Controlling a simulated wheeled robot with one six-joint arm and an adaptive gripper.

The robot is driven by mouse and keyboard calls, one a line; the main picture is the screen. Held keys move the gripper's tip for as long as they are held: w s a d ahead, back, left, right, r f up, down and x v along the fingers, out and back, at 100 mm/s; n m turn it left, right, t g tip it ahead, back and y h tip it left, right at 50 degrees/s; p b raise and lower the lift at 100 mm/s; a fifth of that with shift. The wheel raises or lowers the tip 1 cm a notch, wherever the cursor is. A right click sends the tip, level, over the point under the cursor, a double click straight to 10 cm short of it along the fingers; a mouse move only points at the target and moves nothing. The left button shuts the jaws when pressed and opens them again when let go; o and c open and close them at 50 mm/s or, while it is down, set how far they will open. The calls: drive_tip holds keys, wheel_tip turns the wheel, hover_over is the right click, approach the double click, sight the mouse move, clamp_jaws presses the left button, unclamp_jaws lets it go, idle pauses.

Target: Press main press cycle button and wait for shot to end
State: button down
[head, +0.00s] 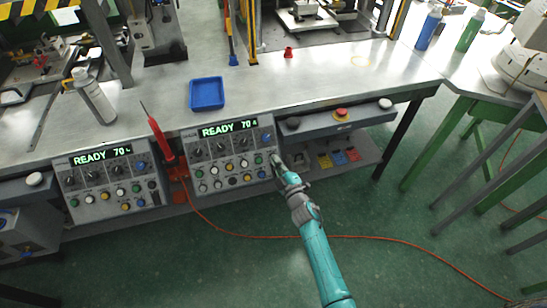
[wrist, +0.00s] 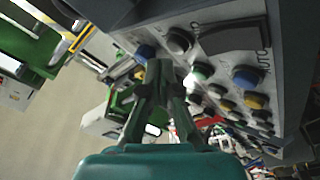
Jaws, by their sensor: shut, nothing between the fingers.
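My gripper (head: 275,159) is shut and empty at the right edge of the right control panel (head: 243,171). In the wrist view my gripper's fingertips (wrist: 159,66) are by a blue knob or button (wrist: 145,52) and a grey one (wrist: 180,41). I cannot tell whether they touch. No button is legibly labelled as the main press cycle button.
A bar under the bench edge carries a black button (head: 293,123), a red emergency button (head: 341,113) and a white one (head: 385,103). A blue tray (head: 207,107) sits on the bench. A red tool (head: 161,142) stands between the panels. An orange hose (head: 365,237) crosses the floor.

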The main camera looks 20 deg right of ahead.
drive_tip(key=shift+w, duration=0.15)
idle(0.4)
drive_tip(key=shift+w+f, duration=0.2)
drive_tip(key=shift+f, duration=0.05)
